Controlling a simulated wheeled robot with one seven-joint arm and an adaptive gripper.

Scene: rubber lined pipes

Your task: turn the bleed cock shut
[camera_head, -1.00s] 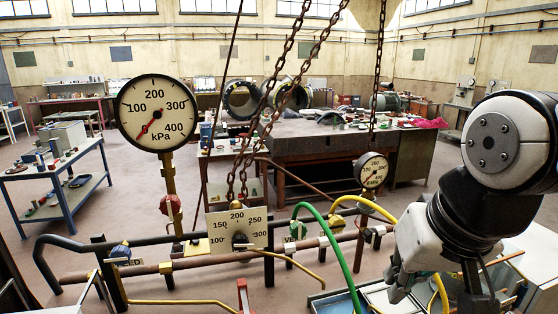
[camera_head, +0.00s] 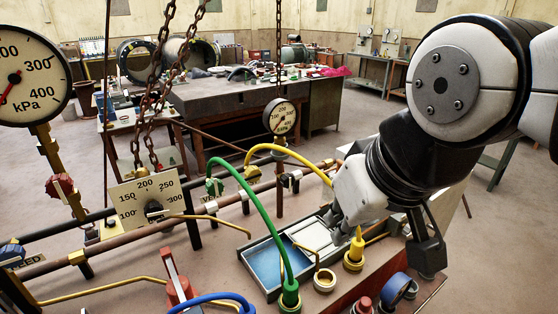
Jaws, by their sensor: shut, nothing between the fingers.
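A blue-handled cock (camera_head: 11,250) sits on the pipework at the far left edge. A label (camera_head: 25,261) beside it shows only the letters "ED", so it is likely the bleed cock. Its handle angle is hard to read at this size. My gripper (camera_head: 333,222) is right of centre, above a grey tray (camera_head: 246,250), with its fingers pointing down. It is shut and holds nothing. It is far to the right of the blue cock and apart from it. My wrist and forearm hide what lies behind them.
A large gauge (camera_head: 30,75) rises at left. Chains (camera_head: 152,90) hang in front. Green hose (camera_head: 262,205), yellow hose (camera_head: 290,152) and a red-handled fitting (camera_head: 178,285) crowd the front.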

